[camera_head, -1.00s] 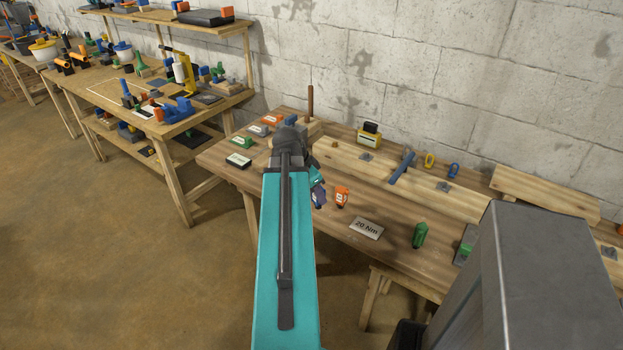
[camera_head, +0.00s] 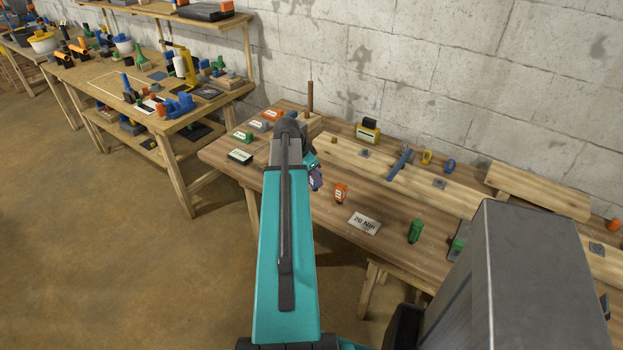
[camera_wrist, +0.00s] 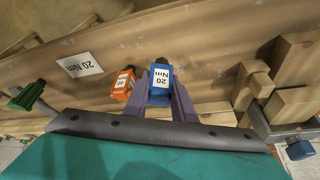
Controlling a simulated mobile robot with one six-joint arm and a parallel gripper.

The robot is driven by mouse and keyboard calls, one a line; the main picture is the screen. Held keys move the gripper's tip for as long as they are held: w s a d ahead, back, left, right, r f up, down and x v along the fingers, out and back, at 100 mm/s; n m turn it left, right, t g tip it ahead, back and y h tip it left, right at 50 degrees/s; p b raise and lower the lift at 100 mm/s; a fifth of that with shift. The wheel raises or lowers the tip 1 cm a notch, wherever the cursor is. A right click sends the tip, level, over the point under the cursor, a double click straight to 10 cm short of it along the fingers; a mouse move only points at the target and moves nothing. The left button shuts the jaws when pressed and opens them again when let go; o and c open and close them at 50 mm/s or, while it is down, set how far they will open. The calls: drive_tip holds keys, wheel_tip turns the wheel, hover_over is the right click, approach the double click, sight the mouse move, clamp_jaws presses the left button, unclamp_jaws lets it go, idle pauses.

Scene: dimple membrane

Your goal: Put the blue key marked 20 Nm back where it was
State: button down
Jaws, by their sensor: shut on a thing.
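In the wrist view, the blue key (camera_wrist: 160,82) with a white "20 Nm" label, upside down in the picture, sits between the purple fingers of my gripper (camera_wrist: 161,88), which is shut on it. An orange key (camera_wrist: 123,85) with a white label stands just left of it; I cannot tell their exact gap. A white "20 Nm" card (camera_wrist: 79,65) lies on the bench further left. In the head view, my arm hides most of the gripper; a purple finger (camera_head: 316,180) shows left of the orange key (camera_head: 340,193). The "20 Nm" card (camera_head: 365,223) lies right of that key.
A green key (camera_head: 415,231) stands right of the card. The workbench (camera_head: 385,205) has a raised wooden board (camera_head: 435,183) along its back, with a blue tool (camera_head: 401,163) on it. Several labelled pieces and a brown post (camera_head: 310,97) are at the left end.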

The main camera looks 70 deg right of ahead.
drive_tip(key=d, duration=0.1)
drive_tip(key=w+d, duration=0.1)
drive_tip(key=w+d+p, duration=0.1)
drive_tip(key=d, duration=0.1)
drive_tip(key=shift+f, duration=0.2)
drive_tip(key=shift+s+a, duration=0.1)
drive_tip(key=shift+f+p, duration=0.8)
drive_tip(key=shift+f, duration=0.9)
drive_tip(key=shift+f, duration=0.2)
drive_tip(key=c, duration=1.5)
unclamp_jaws()
drive_tip(key=shift+r, duration=0.1)
drive_tip(key=shift+r, duration=0.15)
drive_tip(key=shift+b+v, duration=1.7)
drive_tip(key=shift+v, duration=4.25)
